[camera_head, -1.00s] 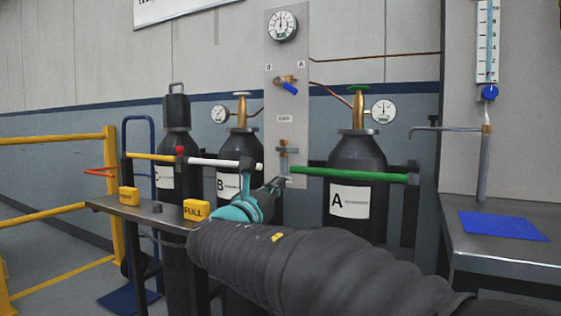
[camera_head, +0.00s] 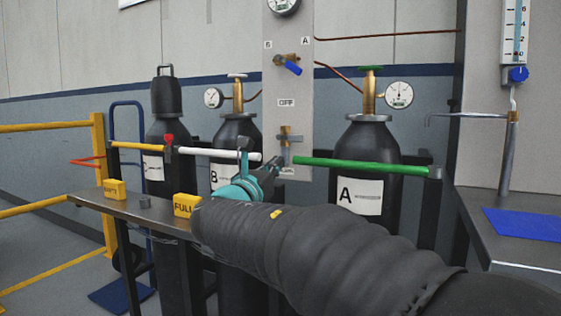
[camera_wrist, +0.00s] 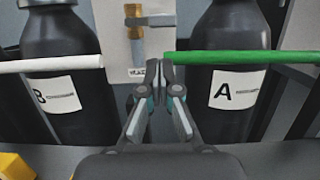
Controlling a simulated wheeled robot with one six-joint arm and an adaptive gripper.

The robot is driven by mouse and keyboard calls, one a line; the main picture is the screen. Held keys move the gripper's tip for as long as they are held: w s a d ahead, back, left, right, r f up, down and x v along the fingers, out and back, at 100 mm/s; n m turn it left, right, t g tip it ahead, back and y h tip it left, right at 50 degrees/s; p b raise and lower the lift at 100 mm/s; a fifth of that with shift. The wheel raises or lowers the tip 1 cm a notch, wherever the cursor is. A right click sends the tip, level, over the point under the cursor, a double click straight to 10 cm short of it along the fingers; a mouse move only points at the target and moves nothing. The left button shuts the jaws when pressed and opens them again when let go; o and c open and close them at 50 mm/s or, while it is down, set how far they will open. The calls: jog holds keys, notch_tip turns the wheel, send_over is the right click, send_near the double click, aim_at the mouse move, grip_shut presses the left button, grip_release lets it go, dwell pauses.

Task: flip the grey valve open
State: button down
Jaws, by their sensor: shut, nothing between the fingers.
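The grey valve (camera_head: 290,139) sits low on the light grey panel, under a small label plate. It has a brass body and a grey lever lying crosswise; it also shows at the top of the wrist view (camera_wrist: 150,20). My gripper (camera_head: 277,163) is shut and empty, its teal and grey fingers pointing toward the panel. In the wrist view the fingertips (camera_wrist: 159,68) meet just below and slightly right of the valve, near a small label. They look apart from the lever, but the depth between them is hard to judge.
A white bar (camera_head: 236,155) and a green bar (camera_head: 362,168) flank my gripper, with a narrow gap between them. Cylinder A (camera_head: 366,145) and cylinder B (camera_head: 236,137) stand behind. A blue-handled valve (camera_head: 292,68) is higher on the panel. A bench (camera_head: 140,211) holds yellow FULL (camera_head: 187,205) and EMPTY blocks.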

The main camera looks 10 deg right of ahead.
aim_at(290, 137)
jog(key=x, duration=0.8)
jog(key=shift+w+d+r, duration=0.15)
jog(key=shift+w+d, duration=0.05)
jog(key=shift+d, duration=0.05)
jog(key=shift+p, duration=0.35)
jog(key=shift+r+n, duration=0.15)
jog(key=shift+n, duration=0.35)
